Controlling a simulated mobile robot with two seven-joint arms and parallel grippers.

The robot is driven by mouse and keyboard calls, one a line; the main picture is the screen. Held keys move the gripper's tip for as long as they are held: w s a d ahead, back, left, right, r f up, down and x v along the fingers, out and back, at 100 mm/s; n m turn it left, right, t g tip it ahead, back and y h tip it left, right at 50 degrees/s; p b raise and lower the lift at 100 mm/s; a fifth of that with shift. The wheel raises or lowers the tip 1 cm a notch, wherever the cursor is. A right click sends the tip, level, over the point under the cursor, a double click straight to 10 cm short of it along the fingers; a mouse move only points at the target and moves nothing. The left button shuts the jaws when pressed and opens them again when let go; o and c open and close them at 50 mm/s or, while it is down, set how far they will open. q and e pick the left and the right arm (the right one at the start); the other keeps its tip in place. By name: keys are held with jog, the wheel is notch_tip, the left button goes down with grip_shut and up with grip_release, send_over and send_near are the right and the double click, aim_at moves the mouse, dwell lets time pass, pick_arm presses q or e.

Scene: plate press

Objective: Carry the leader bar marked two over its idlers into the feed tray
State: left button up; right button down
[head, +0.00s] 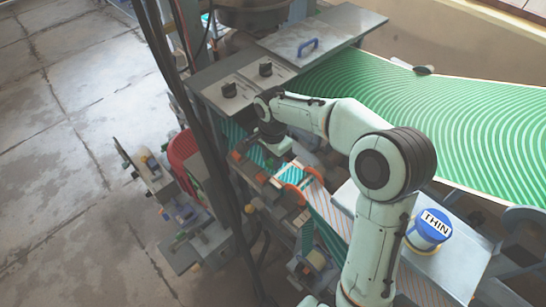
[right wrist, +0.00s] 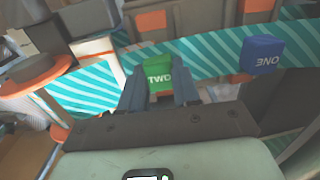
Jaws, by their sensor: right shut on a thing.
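A green block marked TWO (right wrist: 159,77) sits between the two dark fingers of my right gripper (right wrist: 160,88) in the right wrist view, which are shut on it. Teal striped web lies behind it; how the block joins the bar is hidden. A blue block marked ONE (right wrist: 262,55) is to the right, apart from the gripper. I cannot tell which part is the feed tray. My left gripper is not in view.
A green patterned sheet (head: 430,100) spreads at the upper right. A blue-lidded can marked THIN (head: 429,229) stands on a pale panel at the lower right. Dark posts and cables run down left of my arm. Orange curved parts (head: 312,172) stand close to the gripper.

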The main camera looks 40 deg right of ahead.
jog(key=c, duration=0.7)
grip_release()
jog(key=shift+c, duration=0.2)
jog(key=shift+r, duration=0.1)
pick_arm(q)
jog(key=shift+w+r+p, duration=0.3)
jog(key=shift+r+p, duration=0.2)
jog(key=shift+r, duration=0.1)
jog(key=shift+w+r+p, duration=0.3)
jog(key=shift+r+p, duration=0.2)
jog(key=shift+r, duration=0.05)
pick_arm(e)
notch_tip(320, 180, up, 13)
jog(key=shift+r, duration=0.1)
